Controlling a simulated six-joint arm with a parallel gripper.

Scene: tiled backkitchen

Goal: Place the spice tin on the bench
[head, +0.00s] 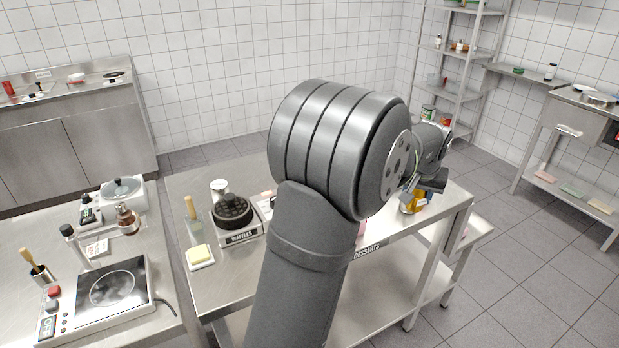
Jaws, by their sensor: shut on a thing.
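My gripper (424,190) is at the right end of the steel bench (232,290), beyond my large grey arm. It is shut on a small yellow-orange tin (415,204), which I take to be the spice tin. The gripper and arm cover much of the tin. The tin is over or at the bench's right part, near the front edge. I cannot tell whether its base touches the top. My arm hides the middle of the bench.
A waffle iron (233,212), a butter dish (200,257) and a white-lidded jar (220,188) stand on the bench's left part. A hob (110,288) is on the left counter. A wire-like shelf rack (461,45) stands behind. The bench's front left is clear.

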